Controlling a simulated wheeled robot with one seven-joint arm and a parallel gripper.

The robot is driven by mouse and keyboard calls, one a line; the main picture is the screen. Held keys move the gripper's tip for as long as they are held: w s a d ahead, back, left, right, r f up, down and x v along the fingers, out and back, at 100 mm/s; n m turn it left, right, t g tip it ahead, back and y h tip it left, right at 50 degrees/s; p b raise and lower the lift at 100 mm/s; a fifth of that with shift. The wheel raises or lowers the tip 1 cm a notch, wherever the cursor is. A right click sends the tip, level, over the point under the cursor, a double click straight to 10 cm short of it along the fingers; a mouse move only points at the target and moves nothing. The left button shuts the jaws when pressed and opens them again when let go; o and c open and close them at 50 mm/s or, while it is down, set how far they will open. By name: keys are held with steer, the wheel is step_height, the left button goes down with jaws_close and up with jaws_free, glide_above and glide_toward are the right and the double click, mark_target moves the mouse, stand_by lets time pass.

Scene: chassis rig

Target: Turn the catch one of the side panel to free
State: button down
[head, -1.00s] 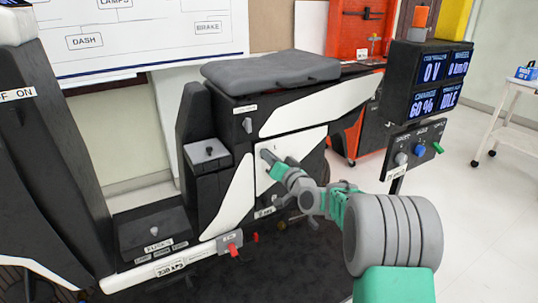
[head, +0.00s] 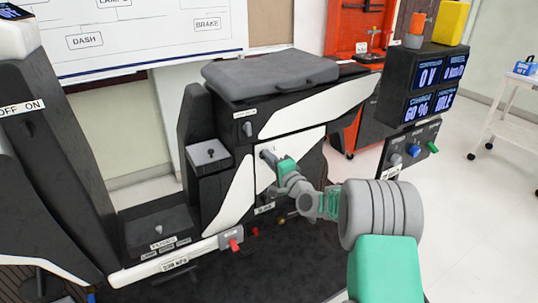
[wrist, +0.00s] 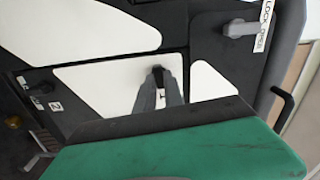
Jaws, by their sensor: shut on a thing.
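The side panel (head: 283,148) is a white plate on the dark body of the rig, below the seat. My gripper (head: 266,155) reaches to the panel's upper left part in the head view. In the wrist view the white panel (wrist: 105,85) lies beyond my gripper (wrist: 158,78). Its two fingers are close together on a small dark catch (wrist: 157,70) near the panel's edge. The fingers hide most of the catch, so its exact turn cannot be told.
A grey handle (wrist: 240,27) beside a lock/open label shows in the wrist view. A grey seat (head: 270,72) is above the panel. A display box (head: 428,85) with a knob panel (head: 413,145) stands to the right. A red knob (head: 234,245) sits low.

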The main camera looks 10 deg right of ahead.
steer(key=shift+m+p, duration=0.3)
steer(key=shift+m, duration=0.3)
steer(key=c, duration=1.4)
jaws_free()
steer(key=shift+c, duration=0.2)
steer(key=v, duration=0.8)
